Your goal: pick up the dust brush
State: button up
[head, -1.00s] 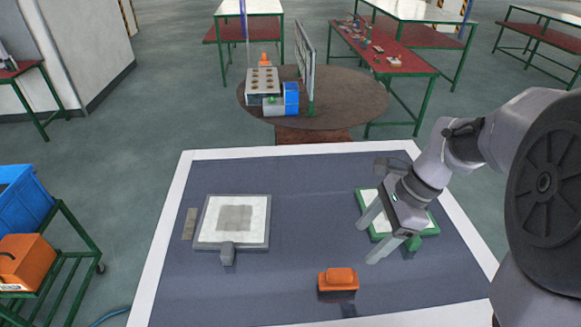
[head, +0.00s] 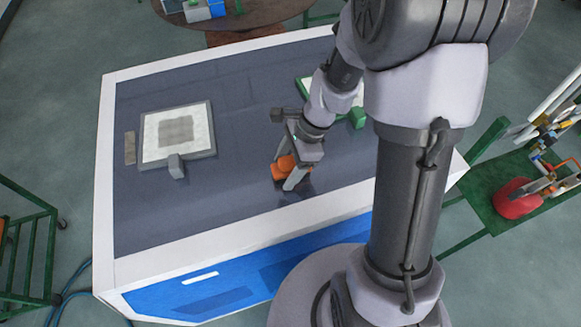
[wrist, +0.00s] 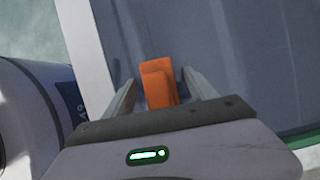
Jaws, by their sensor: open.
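The orange dust brush (head: 286,164) lies on the dark table top (head: 230,215), near its front edge. My gripper (head: 285,180) points down at the brush, with its fingers around it. In the wrist view, the brush (wrist: 158,82) shows between the two fingers of my gripper (wrist: 158,90), one finger on each side. The jaws are open. A gap shows at each side of the brush. The gripper hides part of the brush in the head view.
A grey-framed white plate (head: 178,132) lies to the left, with a thin strip (head: 130,148) beside it. A green-edged board (head: 357,116) lies behind my arm. The table top between plate and brush is clear. A round table (head: 235,38) stands behind.

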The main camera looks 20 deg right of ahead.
aim_at(287, 159)
jog(key=shift+s, duration=0.1)
jog(key=shift+c, duration=1.3)
grip_shut()
jog(key=shift+r, duration=0.55)
notch_tip(287, 159, up, 2)
jog(key=shift+r+p, duration=0.2)
jog(key=shift+p, duration=0.2)
jog(key=s+d, duration=0.3)
jog(key=s, duration=0.4)
jog(key=s+d+r, duration=0.1)
jog(key=s+d, duration=0.2)
jog(key=s, duration=0.4)
jog(key=shift+s+d+r, duration=0.2)
jog(key=shift+s+r, duration=0.05)
jog(key=shift+s, duration=0.05)
